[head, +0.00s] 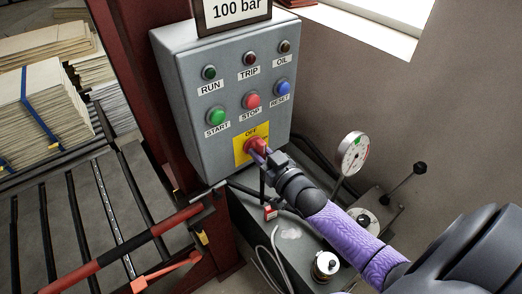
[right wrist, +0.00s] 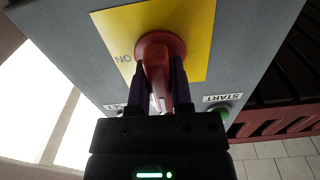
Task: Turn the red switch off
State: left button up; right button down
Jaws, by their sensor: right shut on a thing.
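The red switch (head: 254,143) sits on a yellow plate (head: 238,153) low on the front of a grey control box (head: 190,85). The word OFF shows above the switch. In the right wrist view the red switch (right wrist: 160,46) has a round base and a handle, and the word ON shows inverted to the left of it. My right gripper (head: 264,151) has reached the switch from the lower right. Its two dark fingers, also in the right wrist view (right wrist: 163,85), are shut on the handle, one on each side, hiding part of it. My left gripper is not in view.
Above the switch are green START (head: 216,117), red STOP (head: 251,100) and blue RESET (head: 282,88) buttons, with lamps higher up. A dial gauge (head: 353,152) and a lever (head: 419,168) stand to the right. A red-and-black bar (head: 120,256) crosses the lower left.

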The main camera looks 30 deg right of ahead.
dwell(0.4)
jog(key=c, duration=0.5)
grip_release()
jog(key=s, duration=0.6)
jog(key=s+p, duration=0.1)
jog(key=s, duration=0.3)
jog(key=shift+d, duration=0.4)
